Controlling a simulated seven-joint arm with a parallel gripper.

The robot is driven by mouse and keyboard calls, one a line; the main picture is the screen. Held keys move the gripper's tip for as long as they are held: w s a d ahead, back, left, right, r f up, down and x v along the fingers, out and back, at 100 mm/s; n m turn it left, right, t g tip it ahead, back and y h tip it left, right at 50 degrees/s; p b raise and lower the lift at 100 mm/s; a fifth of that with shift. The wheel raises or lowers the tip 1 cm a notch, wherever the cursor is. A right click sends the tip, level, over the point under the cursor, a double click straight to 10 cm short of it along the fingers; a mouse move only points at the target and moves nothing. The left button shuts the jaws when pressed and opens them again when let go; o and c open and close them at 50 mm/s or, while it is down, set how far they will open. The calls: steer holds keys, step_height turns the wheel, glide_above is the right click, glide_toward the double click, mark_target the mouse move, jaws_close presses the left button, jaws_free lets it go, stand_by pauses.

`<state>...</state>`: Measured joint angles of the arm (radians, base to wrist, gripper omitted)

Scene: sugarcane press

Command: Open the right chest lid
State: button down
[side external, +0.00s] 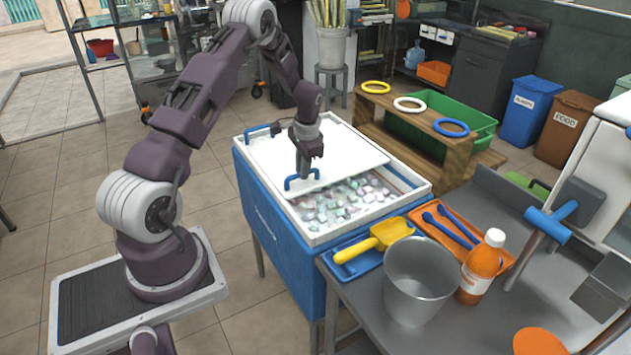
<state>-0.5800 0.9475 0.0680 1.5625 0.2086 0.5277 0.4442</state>
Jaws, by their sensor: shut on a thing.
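The chest (285,245) is a blue box with a white rim, standing in the middle of the side external view. A white lid panel (345,150) covers its far part. The near right part is uncovered and shows ice cubes (345,197) inside. A blue handle (290,184) is on the lid's near left edge. A second blue handle (258,129) is at the far left of the chest top. My gripper (303,176) points down and is shut on the near handle. The fingertips partly hide that handle.
A steel table to the right holds a yellow scoop (374,241), a metal bucket (417,283), an orange bottle (481,267) and an orange tray (419,213) with blue utensils. A wooden ring rack (440,140) stands behind the chest. Floor is clear at left.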

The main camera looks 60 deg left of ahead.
steer(key=shift+a, duration=1.9)
steer(key=c, duration=1.4)
jaws_free()
step_height(320, 180, up, 7)
steer(key=d, duration=0.1)
steer(key=shift+d, duration=0.25)
